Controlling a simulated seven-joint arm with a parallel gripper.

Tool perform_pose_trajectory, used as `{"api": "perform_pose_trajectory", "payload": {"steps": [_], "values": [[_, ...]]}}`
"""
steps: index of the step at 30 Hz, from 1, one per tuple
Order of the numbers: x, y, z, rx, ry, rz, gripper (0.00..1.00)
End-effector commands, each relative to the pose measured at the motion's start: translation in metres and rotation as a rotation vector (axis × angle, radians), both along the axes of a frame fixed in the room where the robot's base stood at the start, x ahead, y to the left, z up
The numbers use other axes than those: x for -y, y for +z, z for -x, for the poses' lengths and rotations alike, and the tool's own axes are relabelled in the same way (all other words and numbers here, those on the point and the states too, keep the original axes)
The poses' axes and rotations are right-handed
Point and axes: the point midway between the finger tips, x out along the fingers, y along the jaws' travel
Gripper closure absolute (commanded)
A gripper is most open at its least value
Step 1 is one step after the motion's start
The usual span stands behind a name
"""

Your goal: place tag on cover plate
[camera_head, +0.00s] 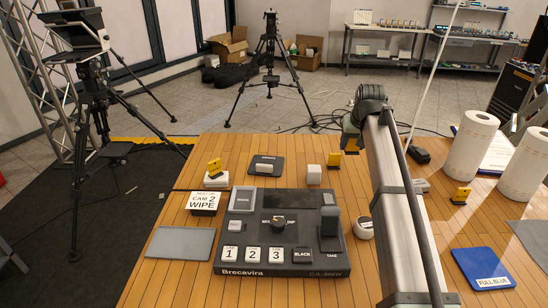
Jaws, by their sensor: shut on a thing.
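Several small yellow tag-like pieces stand on the wooden table: one (215,167) at or on a white block at the left, one (335,159) near the table's back edge, and one (461,195) at the right. I cannot tell which flat piece is the cover plate. My arm rises from the bottom right. My gripper does not show; what it holds is hidden.
A black switcher console (240,258) with labelled buttons stands mid-table. Two paper rolls (469,146) (523,163) stand at the right. Bare wood lies along the table's front left.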

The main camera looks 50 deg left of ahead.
Motion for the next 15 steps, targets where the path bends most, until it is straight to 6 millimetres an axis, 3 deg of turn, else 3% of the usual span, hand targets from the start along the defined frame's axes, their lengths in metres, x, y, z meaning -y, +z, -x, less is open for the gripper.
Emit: {"api": "perform_pose_trajectory", "payload": {"steps": [3, 15], "values": [[-0.041, -0.001, 0.035, -0.001, 0.061, 0.002, 0.77], [-0.172, 0.002, 0.141, -0.010, 0.245, 0.003, 0.77]]}}
